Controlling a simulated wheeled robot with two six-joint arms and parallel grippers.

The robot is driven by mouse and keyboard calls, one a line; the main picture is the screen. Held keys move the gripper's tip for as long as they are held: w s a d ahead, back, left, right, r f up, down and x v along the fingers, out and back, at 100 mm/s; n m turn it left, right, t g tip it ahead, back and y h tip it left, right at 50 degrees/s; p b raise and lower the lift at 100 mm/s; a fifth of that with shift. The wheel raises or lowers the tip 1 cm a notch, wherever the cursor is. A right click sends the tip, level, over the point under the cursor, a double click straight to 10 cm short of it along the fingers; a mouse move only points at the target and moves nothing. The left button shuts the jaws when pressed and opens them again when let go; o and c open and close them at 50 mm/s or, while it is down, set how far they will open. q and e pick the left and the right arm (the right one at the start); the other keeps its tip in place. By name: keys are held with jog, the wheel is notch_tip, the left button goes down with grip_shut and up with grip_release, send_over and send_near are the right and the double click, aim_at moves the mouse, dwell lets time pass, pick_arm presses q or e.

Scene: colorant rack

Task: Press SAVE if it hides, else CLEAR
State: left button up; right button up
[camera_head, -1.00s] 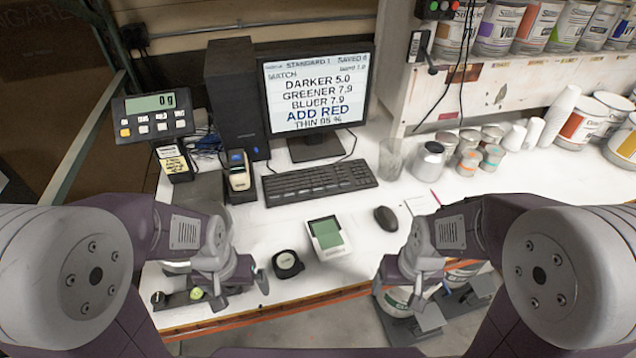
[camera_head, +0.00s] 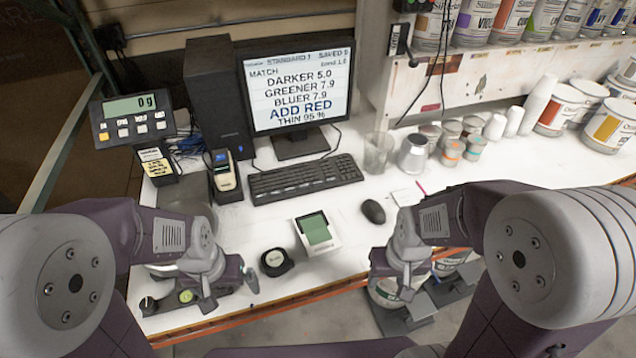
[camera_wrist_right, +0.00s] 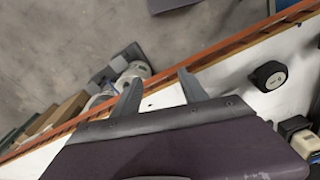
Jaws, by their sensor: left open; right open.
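The monitor (camera_head: 296,90) reads STANDARD 1, SAVED 0, MATCH, DARKER 5.0, GREENER 7.9, BLUER 7.9, ADD RED and THIN 95 %. I cannot read a SAVE or CLEAR label in either view. A handheld device (camera_head: 223,170) stands upright in a dark dock left of the keyboard (camera_head: 305,179). My left gripper (camera_head: 230,290) is open over the front left edge. My right gripper (camera_head: 392,285) is open and empty by the front edge; its fingers show in the right wrist view (camera_wrist_right: 159,80).
A round black puck (camera_head: 275,262) lies near my left gripper. A scale display (camera_head: 132,112) reading 0 g stands at the left. A mouse (camera_head: 373,211), a steel can (camera_head: 412,153) and small tins are to the right. Paint cans line the shelf (camera_head: 500,68).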

grip_shut()
dwell(1.4)
